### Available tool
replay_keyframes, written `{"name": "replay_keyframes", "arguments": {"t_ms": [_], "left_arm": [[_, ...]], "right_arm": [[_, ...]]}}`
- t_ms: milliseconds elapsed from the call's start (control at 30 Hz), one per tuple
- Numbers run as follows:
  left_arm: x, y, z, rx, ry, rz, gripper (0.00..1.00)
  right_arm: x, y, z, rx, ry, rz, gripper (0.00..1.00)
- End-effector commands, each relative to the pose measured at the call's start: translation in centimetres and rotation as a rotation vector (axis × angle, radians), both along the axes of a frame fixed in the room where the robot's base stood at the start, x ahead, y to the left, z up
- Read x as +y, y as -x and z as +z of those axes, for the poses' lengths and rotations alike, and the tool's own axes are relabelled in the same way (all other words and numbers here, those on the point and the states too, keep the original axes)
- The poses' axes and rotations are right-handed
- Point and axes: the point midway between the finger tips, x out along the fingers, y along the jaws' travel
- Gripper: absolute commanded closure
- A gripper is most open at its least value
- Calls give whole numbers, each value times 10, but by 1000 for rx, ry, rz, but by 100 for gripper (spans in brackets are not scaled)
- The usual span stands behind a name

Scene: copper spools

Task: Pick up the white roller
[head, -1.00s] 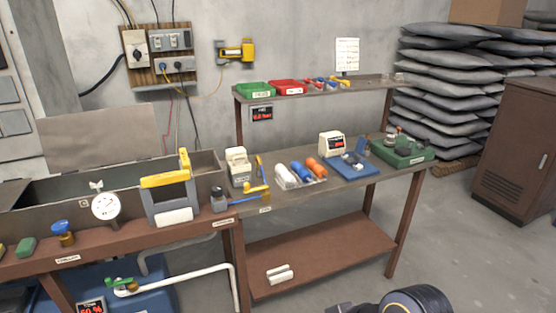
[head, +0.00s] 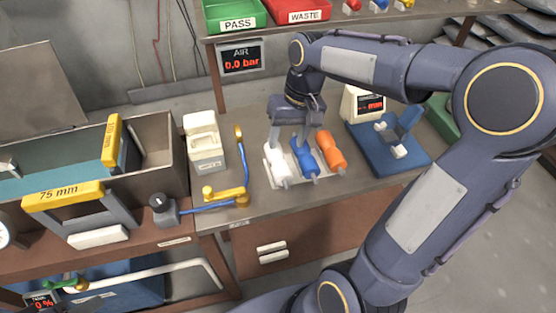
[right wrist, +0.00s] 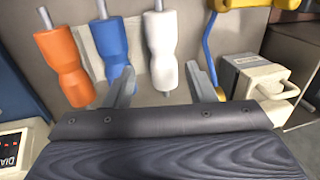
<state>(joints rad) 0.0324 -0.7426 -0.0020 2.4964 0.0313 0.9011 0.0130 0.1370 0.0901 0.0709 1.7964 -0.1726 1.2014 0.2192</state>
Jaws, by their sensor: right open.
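The white roller (head: 278,164) lies on the bench at the left of a row of three, beside a blue roller (head: 305,156) and an orange roller (head: 331,149). My right gripper (head: 293,132) is open and points down over the back of the row. In the right wrist view the white roller (right wrist: 161,45) shows between the two spread fingers of my right gripper (right wrist: 160,72), with a gap at each side. The blue roller (right wrist: 113,45) is just outside one finger. My left gripper is not in view.
A blue fixture (head: 368,150) stands to the right. Above, a shelf (head: 345,30) holds a green PASS bin (head: 235,14) and red WASTE bin (head: 297,10).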

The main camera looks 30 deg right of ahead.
Motion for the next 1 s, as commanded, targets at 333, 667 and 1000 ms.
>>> {"name": "replay_keyframes", "arguments": {"t_ms": [333,667,1000], "left_arm": [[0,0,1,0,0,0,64],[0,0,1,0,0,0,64],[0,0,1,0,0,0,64]], "right_arm": [[10,0,-40,8,1,2,50],[18,-2,-74,3,0,1,50],[18,-2,-73,2,1,0,69]]}}
